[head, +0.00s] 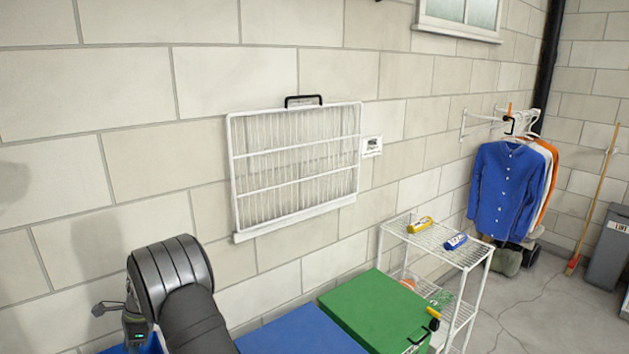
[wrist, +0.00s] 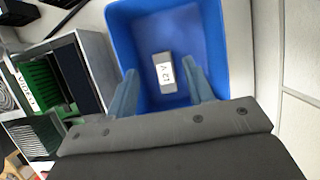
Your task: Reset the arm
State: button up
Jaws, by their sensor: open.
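My gripper (wrist: 159,70) is open in the wrist view, with its two pale blue-grey fingers spread apart and nothing between them. It points down over a blue bin (wrist: 213,30). A small grey block (wrist: 160,86) with a white label lies in the bin, between the fingers in the picture; I cannot tell how far below them it is. In the head view my arm is at the lower left, and its fingers are not clearly visible there. A blue bin edge (head: 152,343) shows at the bottom beside the arm.
A green box lid (head: 372,312) and a blue surface (head: 292,332) lie right of my arm. A white wire cart (head: 470,258) holds a yellow bottle (head: 420,225) and a blue one (head: 455,242). A white wall rack (head: 297,208) hangs behind. Shirts (head: 507,190) hang farther right.

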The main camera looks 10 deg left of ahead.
notch_tip(320, 180, up, 6)
jog(key=f, duration=0.1)
jog(key=w+d+f+n, duration=0.1)
jog(key=w+d+f, duration=0.1)
jog(key=w+d, duration=0.5)
jog(key=w+d+f+n+h, duration=0.1)
jog(key=w+d+f, duration=0.1)
jog(key=d, duration=0.9)
jog(key=w+d+f+n, duration=0.1)
jog(key=w+d+f, duration=0.1)
jog(key=w+d, duration=0.5)
jog(key=s+d+f+n, duration=0.1)
jog(key=d+f+n, duration=0.1)
jog(key=d, duration=1.3)
jog(key=s+d+f+n+g+h, duration=0.1)
jog(key=s+d+f+n, duration=0.1)
jog(key=d, duration=1.4)
jog(key=shift+s+f+n+h, duration=0.2)
jog(key=shift+n+h, duration=0.1)
jog(key=shift+n, duration=0.1)
jog(key=shift+r, duration=0.1)
